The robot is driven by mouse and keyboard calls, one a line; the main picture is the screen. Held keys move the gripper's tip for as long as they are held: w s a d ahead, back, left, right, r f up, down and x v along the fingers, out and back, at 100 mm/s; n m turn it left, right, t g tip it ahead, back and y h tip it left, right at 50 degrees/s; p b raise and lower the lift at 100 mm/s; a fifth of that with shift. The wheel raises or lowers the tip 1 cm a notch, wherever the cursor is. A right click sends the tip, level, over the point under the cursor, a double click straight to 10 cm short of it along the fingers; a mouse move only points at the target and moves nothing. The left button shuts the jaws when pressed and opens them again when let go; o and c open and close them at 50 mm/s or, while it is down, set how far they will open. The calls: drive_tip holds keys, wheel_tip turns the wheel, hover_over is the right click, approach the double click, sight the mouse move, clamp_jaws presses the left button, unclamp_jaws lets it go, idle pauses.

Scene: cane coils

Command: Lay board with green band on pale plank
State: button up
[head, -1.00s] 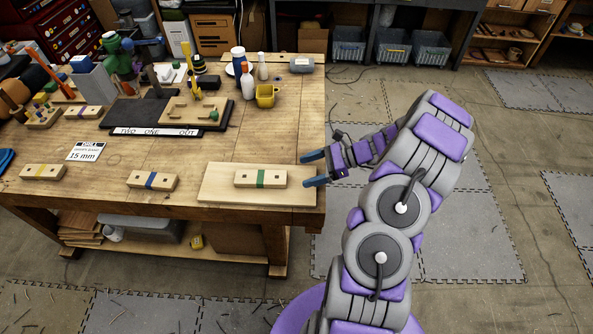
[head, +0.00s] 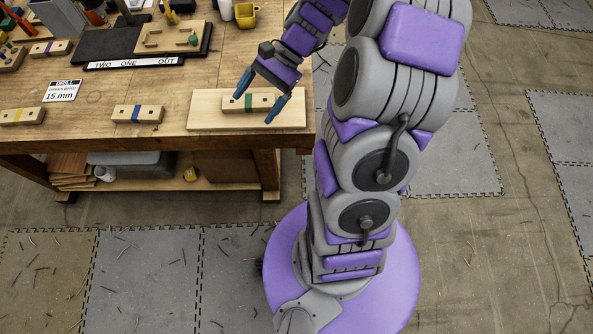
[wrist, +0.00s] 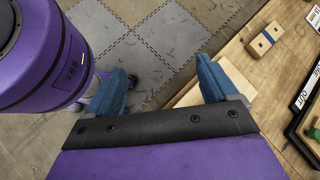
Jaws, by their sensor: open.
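The board with the green band (head: 236,106) lies flat on the pale plank (head: 206,115) near the table's right end in the head view. My gripper (head: 255,108) is open and empty over it, pointing down. Its two blue fingers appear over the left and right parts of the board; I cannot tell how high above it they are. In the wrist view my open gripper (wrist: 166,88) shows both fingers, with part of the pale plank (wrist: 237,72) beyond the right one. The board with the green band cannot be made out there.
A board with a blue band (head: 148,114) lies to the plank's left, another board (head: 18,116) farther left. A card reading 15 mm (head: 62,91), a dark tray (head: 206,42) and a yellow cup (head: 245,14) are behind. The table's front edge runs close before the plank.

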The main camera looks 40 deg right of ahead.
drive_tip(key=s+a+r+n+h, duration=0.2)
drive_tip(key=s+n+h, duration=0.3)
drive_tip(key=s, duration=0.6)
drive_tip(key=s+a+r+n+h, duration=0.2)
drive_tip(key=s+n, duration=0.5)
drive_tip(key=s, duration=0.4)
drive_tip(key=shift+s+a+r+n+g+h, duration=0.2)
drive_tip(key=shift+s+r+n+g+h, duration=0.2)
drive_tip(key=shift+r+h, duration=0.7)
drive_tip(key=shift+a+f+h, duration=0.15)
drive_tip(key=shift+f+h, duration=0.15)
